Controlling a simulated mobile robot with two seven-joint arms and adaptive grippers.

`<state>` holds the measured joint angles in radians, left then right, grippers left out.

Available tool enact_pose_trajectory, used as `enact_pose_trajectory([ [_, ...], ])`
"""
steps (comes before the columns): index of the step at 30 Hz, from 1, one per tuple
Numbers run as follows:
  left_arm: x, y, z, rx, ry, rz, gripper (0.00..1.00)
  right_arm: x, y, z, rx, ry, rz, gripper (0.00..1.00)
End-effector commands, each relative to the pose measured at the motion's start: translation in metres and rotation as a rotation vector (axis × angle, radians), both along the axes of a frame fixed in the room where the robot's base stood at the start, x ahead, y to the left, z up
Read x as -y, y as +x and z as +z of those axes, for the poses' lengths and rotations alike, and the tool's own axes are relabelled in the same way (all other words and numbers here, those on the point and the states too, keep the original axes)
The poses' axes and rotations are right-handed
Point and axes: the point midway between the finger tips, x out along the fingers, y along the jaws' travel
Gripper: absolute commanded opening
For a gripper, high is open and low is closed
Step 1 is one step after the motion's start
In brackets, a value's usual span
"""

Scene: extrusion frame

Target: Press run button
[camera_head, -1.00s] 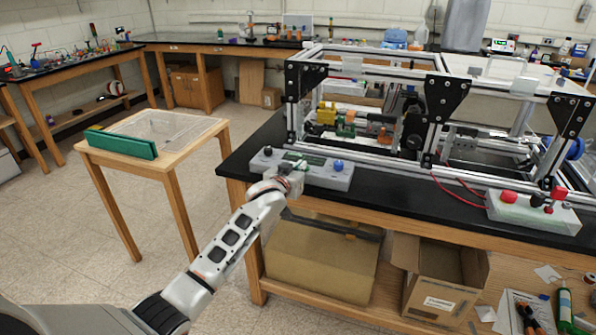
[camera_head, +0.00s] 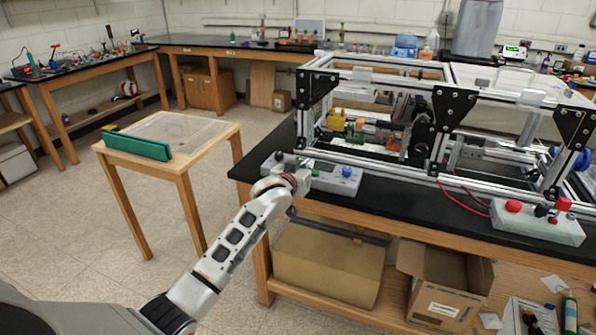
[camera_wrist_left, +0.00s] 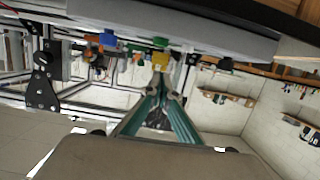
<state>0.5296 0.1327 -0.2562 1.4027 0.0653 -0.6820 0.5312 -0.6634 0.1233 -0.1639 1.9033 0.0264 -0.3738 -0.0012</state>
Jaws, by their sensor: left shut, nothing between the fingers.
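A pale grey control box (camera_head: 352,184) sits on the front edge of the black bench. It has a blue knob (camera_head: 346,171) on its right part and a small dark green panel beside my gripper. No label that says run is readable. My left gripper (camera_head: 304,166) is over the front middle of the box and hides part of its top. In the left wrist view the gripper (camera_wrist_left: 161,72) is shut and empty, its teal fingers meeting close to the box (camera_wrist_left: 190,35). Blue (camera_wrist_left: 107,39) and green (camera_wrist_left: 160,42) controls show on the box. I cannot tell whether the tips touch anything. My right gripper is not in view.
An aluminium extrusion frame (camera_head: 385,166) with black brackets stands behind the box. A second box (camera_head: 535,226) with red knobs is at the right. A small wooden table (camera_head: 215,135) with a green bar (camera_head: 137,147) stands left. Cardboard boxes (camera_head: 330,270) lie under the bench.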

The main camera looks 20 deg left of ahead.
Motion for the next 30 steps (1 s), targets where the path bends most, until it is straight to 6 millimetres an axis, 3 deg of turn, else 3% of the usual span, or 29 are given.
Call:
enact_pose_trajectory([
  [9,-0.002,-0.049,0.016,0.007,-0.003,0.0,0.0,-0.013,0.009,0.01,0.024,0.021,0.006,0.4],
  [15,-0.003,-0.069,0.021,0.007,-0.001,0.0,0.0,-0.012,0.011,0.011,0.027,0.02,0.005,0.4],
  [30,-0.003,-0.076,0.023,0.008,-0.001,0.0,0.0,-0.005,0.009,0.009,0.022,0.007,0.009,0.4],
])
